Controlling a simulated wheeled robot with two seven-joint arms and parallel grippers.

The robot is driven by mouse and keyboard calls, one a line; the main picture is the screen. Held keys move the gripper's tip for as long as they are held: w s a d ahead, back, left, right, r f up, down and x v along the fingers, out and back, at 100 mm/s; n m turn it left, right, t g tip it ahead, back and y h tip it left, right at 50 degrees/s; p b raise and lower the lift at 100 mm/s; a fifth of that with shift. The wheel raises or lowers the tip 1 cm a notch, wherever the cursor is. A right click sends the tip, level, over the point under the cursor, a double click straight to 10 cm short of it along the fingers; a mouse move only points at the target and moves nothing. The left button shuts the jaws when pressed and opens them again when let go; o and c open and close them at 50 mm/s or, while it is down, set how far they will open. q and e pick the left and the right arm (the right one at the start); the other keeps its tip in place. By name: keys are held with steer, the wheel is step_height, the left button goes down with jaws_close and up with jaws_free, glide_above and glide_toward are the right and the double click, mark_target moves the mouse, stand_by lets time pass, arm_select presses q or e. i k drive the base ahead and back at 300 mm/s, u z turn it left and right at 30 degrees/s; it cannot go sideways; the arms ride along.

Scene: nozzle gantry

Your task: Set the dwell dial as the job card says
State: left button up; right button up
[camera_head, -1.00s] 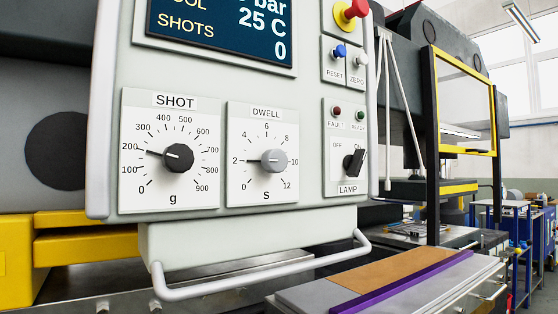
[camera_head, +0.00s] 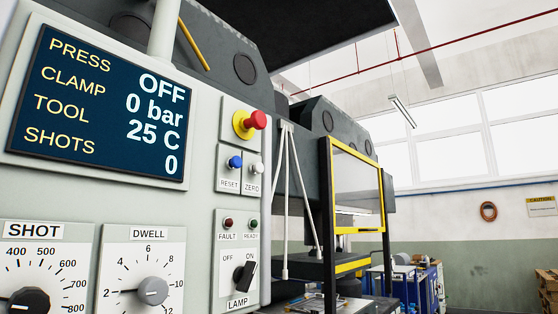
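The dwell dial (camera_head: 152,290) is a grey knob on a white plate at the bottom of the head view. The display (camera_head: 99,105) reads PRESS OFF, CLAMP 0 bar, TOOL 25 C, SHOTS 0. No job card can be made out. Neither of my grippers is in view.
On the panel's right are a red emergency button (camera_head: 250,123), a blue reset button (camera_head: 235,162), a white zero button (camera_head: 257,168) and the lamp switch (camera_head: 245,275). A yellow-framed guard (camera_head: 357,190) stands beyond. A caution sign (camera_head: 541,206) hangs on the far wall.

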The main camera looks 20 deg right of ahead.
mark_target(152, 291)
steer(key=z, duration=1.8)
steer(key=i, duration=1.1)
steer(key=u, duration=2)
